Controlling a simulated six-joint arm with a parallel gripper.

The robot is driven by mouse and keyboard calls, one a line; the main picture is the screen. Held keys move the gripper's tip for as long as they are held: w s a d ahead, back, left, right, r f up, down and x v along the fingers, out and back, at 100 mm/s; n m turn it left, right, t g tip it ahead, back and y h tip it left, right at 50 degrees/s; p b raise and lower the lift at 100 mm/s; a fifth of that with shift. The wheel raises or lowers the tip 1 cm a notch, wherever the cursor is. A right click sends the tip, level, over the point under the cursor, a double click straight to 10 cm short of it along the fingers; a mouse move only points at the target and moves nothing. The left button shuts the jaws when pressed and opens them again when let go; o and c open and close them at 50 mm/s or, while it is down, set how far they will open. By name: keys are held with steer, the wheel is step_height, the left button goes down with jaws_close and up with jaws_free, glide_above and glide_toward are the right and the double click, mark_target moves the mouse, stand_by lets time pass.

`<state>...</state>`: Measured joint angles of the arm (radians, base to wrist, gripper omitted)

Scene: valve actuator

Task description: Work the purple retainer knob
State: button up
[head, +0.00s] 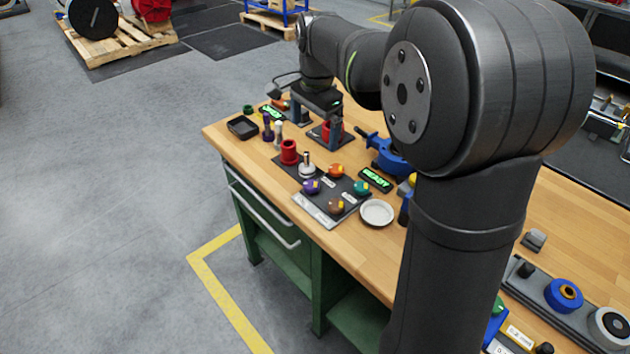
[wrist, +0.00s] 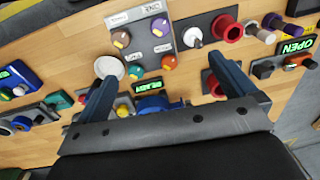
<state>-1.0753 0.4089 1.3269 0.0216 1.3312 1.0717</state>
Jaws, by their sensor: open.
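The purple retainer knob (head: 312,186) sits at the left corner of a dark knob panel (head: 318,214) on the wooden bench. It also shows in the wrist view (wrist: 160,26), near the top of the picture. Orange (head: 336,170), teal (head: 361,187) and brown (head: 336,206) knobs share the panel. My gripper (head: 316,120) is open above the back part of the bench, apart from the purple knob. In the wrist view its two blue-grey fingers (wrist: 165,88) are spread wide with nothing held between them. The purple knob lies beyond the fingertips.
A white dish (head: 377,212) lies right of the panel. A metal-tipped plug (head: 307,166) and a red cylinder (head: 289,152) stand behind it. A lit green "READY" display (head: 376,179) and a blue valve body (head: 388,155) are to the right. The bench's front left is clear.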

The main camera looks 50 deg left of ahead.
mark_target(312, 184)
steer(key=shift+r, duration=0.25)
steer(key=shift+c, duration=0.2)
steer(key=c, duration=0.8)
steer(key=f+n, duration=0.5)
steer(key=f, duration=0.1)
steer(key=a+f+n, duration=0.1)
steer(key=f+n, duration=1.1)
steer(key=shift+w+a+f+h, duration=0.15)
steer(key=shift+a+f+h, duration=0.05)
steer(key=shift+h, duration=0.2)
steer(key=c, duration=1)
